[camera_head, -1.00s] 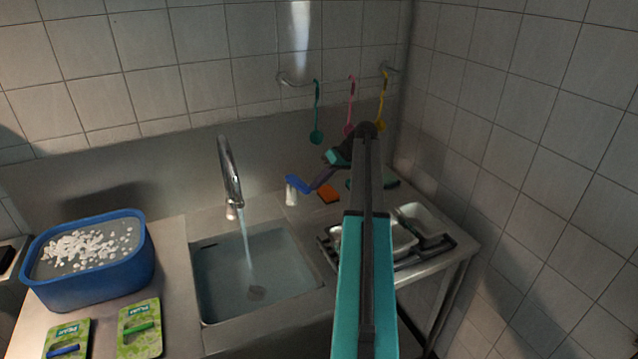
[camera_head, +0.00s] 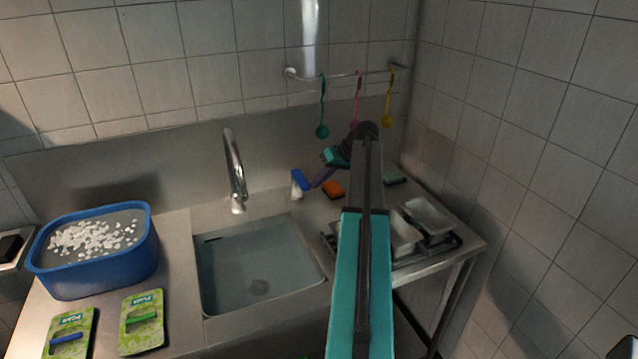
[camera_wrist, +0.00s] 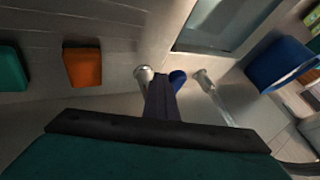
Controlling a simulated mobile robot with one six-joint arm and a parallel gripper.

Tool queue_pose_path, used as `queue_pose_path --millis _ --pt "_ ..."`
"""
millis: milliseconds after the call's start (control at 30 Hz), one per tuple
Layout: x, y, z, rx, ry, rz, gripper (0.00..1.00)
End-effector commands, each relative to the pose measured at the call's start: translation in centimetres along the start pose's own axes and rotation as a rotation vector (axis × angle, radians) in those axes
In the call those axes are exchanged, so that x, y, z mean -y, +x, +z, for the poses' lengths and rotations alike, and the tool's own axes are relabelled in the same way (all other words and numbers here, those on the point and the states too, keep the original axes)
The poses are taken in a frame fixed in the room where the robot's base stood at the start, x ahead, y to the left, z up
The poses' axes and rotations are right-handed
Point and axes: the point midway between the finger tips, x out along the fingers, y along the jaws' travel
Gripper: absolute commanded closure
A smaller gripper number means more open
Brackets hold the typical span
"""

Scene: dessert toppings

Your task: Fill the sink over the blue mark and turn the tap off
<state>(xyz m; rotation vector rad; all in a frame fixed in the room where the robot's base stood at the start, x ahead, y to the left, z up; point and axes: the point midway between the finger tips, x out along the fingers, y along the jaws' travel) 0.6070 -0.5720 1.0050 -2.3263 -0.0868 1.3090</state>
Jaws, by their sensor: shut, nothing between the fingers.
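The metal tap (camera_head: 235,175) arches over the sink (camera_head: 213,302), and no stream runs from its spout. Bluish water (camera_head: 250,265) seems to cover the sink floor, with the drain showing through it. I cannot make out a blue mark on the wall. The tap's blue handle (camera_head: 299,180) is on a pale metal base right of the spout. My gripper (camera_head: 318,180) is shut and empty, right up against the handle. In the wrist view, my gripper (camera_wrist: 158,82) is beside the blue handle (camera_wrist: 178,77) and the pale base (camera_wrist: 143,73).
An orange sponge (camera_head: 333,189) and a green one (camera_head: 395,180) lie right of my gripper. Metal trays (camera_head: 430,217) stand on the right counter. A blue tub (camera_head: 110,272) of white pieces and two green packets (camera_head: 142,320) are left of the sink.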

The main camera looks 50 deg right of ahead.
Motion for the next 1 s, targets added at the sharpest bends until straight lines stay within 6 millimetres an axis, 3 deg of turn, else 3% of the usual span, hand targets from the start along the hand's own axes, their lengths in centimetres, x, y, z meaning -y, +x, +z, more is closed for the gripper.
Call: queue_pose_path --millis 400,633,800,1000 --pt "0.0 0.1 0.4 0.011 0.0 -0.011 1.0" --pt "-1.6 -0.6 0.1 0.008 0.001 -0.008 1.0" --pt "-3.6 -1.5 -0.2 0.005 0.0 -0.006 1.0" --pt "-3.5 -4.5 0.2 0.001 0.0 -0.002 1.0"
